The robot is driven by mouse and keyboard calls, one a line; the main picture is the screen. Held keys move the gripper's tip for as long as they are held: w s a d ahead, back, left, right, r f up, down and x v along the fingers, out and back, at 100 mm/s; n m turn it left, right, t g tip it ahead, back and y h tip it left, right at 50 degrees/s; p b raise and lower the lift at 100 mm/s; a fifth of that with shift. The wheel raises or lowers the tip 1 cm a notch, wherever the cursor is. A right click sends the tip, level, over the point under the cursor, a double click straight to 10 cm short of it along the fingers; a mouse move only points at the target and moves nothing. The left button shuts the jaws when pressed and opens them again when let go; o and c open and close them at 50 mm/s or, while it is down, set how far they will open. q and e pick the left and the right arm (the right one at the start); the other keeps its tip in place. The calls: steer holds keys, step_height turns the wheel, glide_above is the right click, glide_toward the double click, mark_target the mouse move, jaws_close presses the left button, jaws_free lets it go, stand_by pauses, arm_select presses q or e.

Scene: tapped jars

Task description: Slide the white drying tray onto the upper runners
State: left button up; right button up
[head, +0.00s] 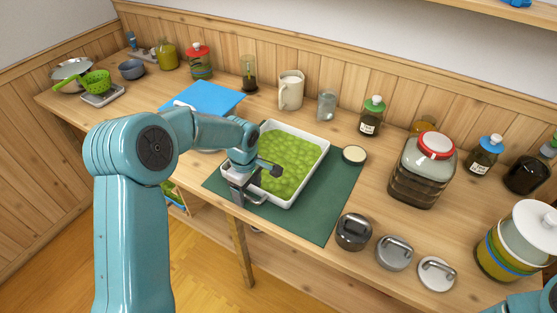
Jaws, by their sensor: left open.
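The white drying tray (314,166) lies on a dark green mat (318,220) on the wooden counter. It is filled with a layer of bright green pieces (288,160). My left gripper (257,182) is open at the tray's near left side, with its fingers around or just above the rim; I cannot tell whether they touch it. My left arm hides the tray's left edge in part. The upper runners cannot be made out. Only a piece of my right arm shows in the bottom right corner; its gripper is out of view.
A small round pale-topped dish (354,155) stands at the mat's right edge. A red-lidded jar (422,170) and a white-lidded tapped jar (512,245) stand at right. A blue sheet (212,97) lies behind my arm. A white pitcher (290,90) stands behind the tray.

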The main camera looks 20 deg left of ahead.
arm_select(q)
steer(key=shift+b, duration=0.5)
stand_by(0.4)
steer(key=shift+w, duration=0.1)
jaws_close()
steer(key=shift+r, duration=0.1)
steer(key=shift+r+p, duration=0.8)
steer(key=shift+r, duration=0.7)
stand_by(0.5)
steer(key=shift+r+p, duration=1.1)
steer(key=shift+r, duration=0.85)
